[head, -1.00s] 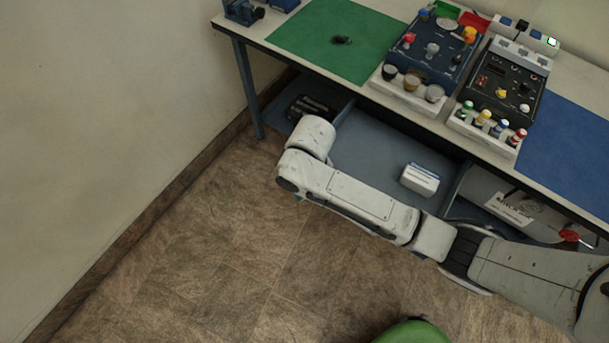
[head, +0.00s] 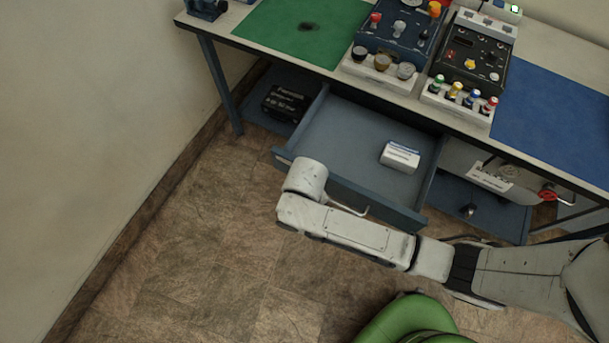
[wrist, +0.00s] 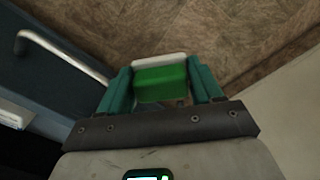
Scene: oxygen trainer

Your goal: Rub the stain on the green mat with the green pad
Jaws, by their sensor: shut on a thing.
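The green mat (head: 280,38) lies on the left part of the bench top. A dark stain (head: 307,26) shows on it in the head view. My gripper (wrist: 162,88) shows in the wrist view, its teal fingers shut on the green pad (wrist: 160,82), which has a white strip along its far edge. Floor shows beyond the pad. In the head view my arm reaches left in front of the bench, and the gripper and pad are hidden behind it.
An open drawer (head: 345,128) with a white box (head: 400,156) sticks out under the bench, beside my arm. Its handle (wrist: 62,57) shows in the wrist view. Two control panels (head: 393,48) (head: 470,62) and a blue mat (head: 555,120) occupy the bench top. A wall stands at left.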

